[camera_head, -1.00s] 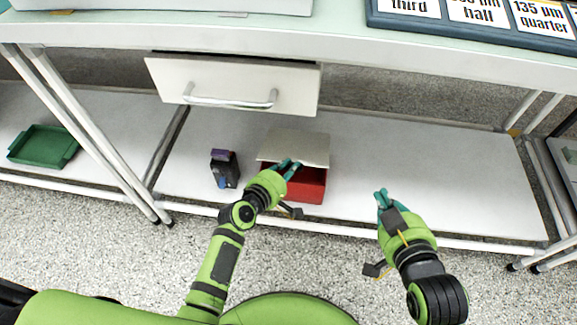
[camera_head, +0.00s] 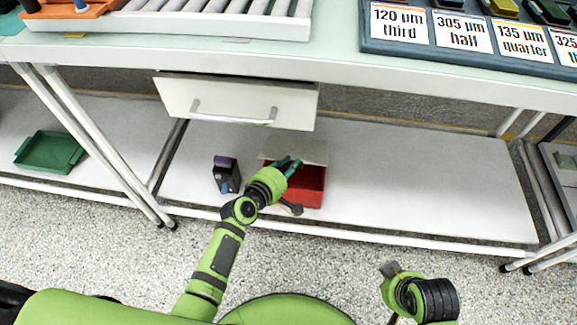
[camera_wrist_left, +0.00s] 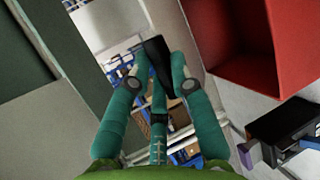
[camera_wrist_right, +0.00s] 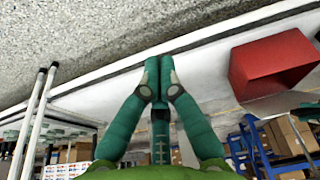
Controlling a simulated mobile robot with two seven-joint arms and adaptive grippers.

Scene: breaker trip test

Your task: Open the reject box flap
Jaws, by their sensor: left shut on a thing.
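The reject box (camera_head: 308,190) is red and stands on the lower shelf, below the drawer. Its pale flap (camera_head: 310,150) is raised at the back, and red interior shows in front of it. My left gripper (camera_head: 291,165) is at the flap's front edge. In the left wrist view its fingers (camera_wrist_left: 160,58) are closed on a dark piece that looks like the flap's handle, with the red box (camera_wrist_left: 235,40) at upper right. My right gripper (camera_wrist_right: 158,72) is shut and empty, apart from the box; in the head view its fingers are hidden.
A small dark device with a purple top (camera_head: 226,175) stands left of the box. A white drawer (camera_head: 240,102) with a bar handle hangs above. A green tray (camera_head: 50,150) lies at far left. The shelf right of the box (camera_head: 430,185) is bare.

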